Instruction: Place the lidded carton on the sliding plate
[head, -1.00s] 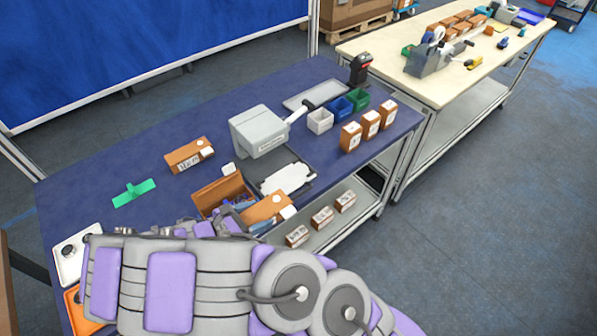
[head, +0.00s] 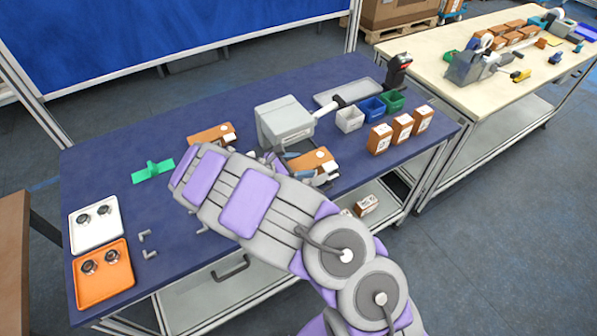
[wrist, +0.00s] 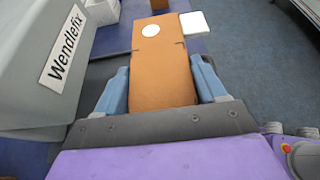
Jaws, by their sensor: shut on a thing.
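The carton (head: 309,160) is brown with a white round spot on its top. In the wrist view the carton (wrist: 160,62) lies lengthwise between the two blue-grey fingers of my gripper (wrist: 162,88), which is shut on it. A white square piece (wrist: 194,22) shows beside its far right end. In the head view my gripper (head: 302,169) and the carton are just in front of the grey Wendlefix machine (head: 284,122). The sliding plate in front of the machine is mostly hidden by the carton and gripper. I cannot tell whether the carton touches it.
Another brown carton (head: 211,134) lies left of the machine. A green piece (head: 152,170), a white tray (head: 95,222) and an orange tray (head: 103,274) are at the left. Small bins (head: 372,109) and three cartons (head: 402,127) stand at the right.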

